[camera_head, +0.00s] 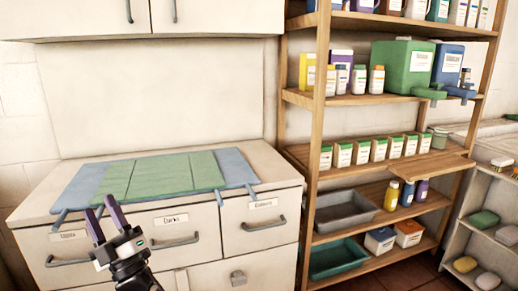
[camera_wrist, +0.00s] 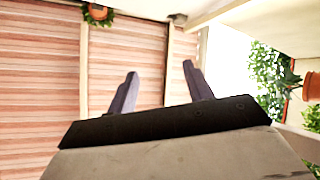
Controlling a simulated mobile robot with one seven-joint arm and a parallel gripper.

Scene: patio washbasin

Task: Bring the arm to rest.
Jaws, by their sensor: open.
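My gripper (camera_head: 101,216) is in the lower left of the head view, in front of the white drawer cabinet (camera_head: 190,222). Its two purple-grey fingers point up and stand apart with nothing between them. In the wrist view my gripper (camera_wrist: 160,85) also shows open and empty, its fingers set against a wall of reddish wooden boards (camera_wrist: 40,90). The fingers appear clear of the things around them, though their exact distance from the cabinet front cannot be told.
Green and blue cloths (camera_head: 150,178) lie on the cabinet top, with ties hanging over its front edge. A wooden shelf rack (camera_head: 311,130) with bottles, jars and bins stands at right. A low white shelf (camera_head: 452,225) with soaps is at far right. White cupboards (camera_head: 70,18) hang above.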

